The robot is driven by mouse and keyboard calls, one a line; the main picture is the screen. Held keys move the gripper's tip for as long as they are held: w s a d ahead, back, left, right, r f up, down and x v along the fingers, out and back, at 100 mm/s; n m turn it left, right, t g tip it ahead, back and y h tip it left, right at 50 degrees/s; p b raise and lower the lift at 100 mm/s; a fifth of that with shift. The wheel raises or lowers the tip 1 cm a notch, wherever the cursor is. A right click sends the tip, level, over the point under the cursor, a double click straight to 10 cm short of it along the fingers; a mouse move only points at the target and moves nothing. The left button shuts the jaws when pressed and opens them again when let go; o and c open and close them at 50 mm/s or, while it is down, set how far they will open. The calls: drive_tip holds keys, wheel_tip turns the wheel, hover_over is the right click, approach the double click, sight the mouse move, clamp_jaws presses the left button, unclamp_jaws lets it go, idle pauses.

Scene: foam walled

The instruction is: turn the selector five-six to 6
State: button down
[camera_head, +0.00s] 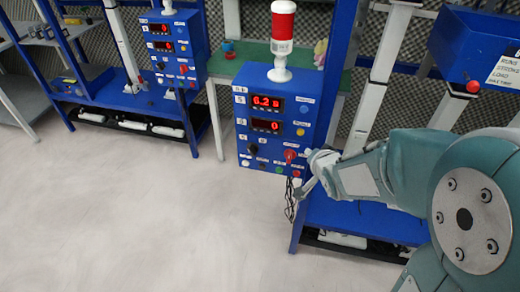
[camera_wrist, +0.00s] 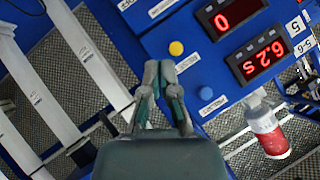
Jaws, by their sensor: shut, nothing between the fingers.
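The blue control panel (camera_head: 240,120) stands upright near the middle of the head view, with a black knob (camera_head: 253,149) and a red knob (camera_head: 289,155) on its lower part. I cannot tell from the labels which knob is selector five-six. A small 5-6 label (camera_wrist: 304,46) shows at the right edge of the wrist view. My gripper (camera_head: 311,157) is just right of the red knob in the head view. Its fingertips also show in the wrist view (camera_wrist: 160,69), together and empty, in front of the panel. Neither knob shows clearly in the wrist view.
The panel has two red displays (camera_head: 267,102), a yellow button (camera_wrist: 176,48) and a blue button (camera_wrist: 206,93). A red and white beacon (camera_head: 283,30) stands on top. Another blue panel (camera_head: 176,45) is at the left. A blue frame post (camera_head: 335,70) is close behind my gripper. The floor in front is clear.

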sight(255, 151)
drive_tip(key=w+a+f+y, duration=0.1)
drive_tip(key=w+a+f, duration=0.2)
drive_tip(key=w+a+f+m+y, duration=0.1)
drive_tip(key=w+a+f, duration=0.2)
drive_tip(key=a+f, duration=0.1)
drive_tip(key=w+a+f+m+y, duration=0.1)
drive_tip(key=w+a+f+y, duration=0.1)
drive_tip(key=w+a+f, duration=0.1)
drive_tip(key=shift+w+a+f+t, duration=0.25)
drive_tip(key=shift+a+t, duration=0.15)
drive_tip(key=shift+w+a+f, duration=0.2)
drive_tip(key=shift+a+f, duration=0.3)
drive_tip(key=shift+a, duration=0.35)
drive_tip(key=shift+w+a+f, duration=0.2)
drive_tip(key=shift+a+f, duration=0.25)
drive_tip(key=shift+a, duration=0.4)
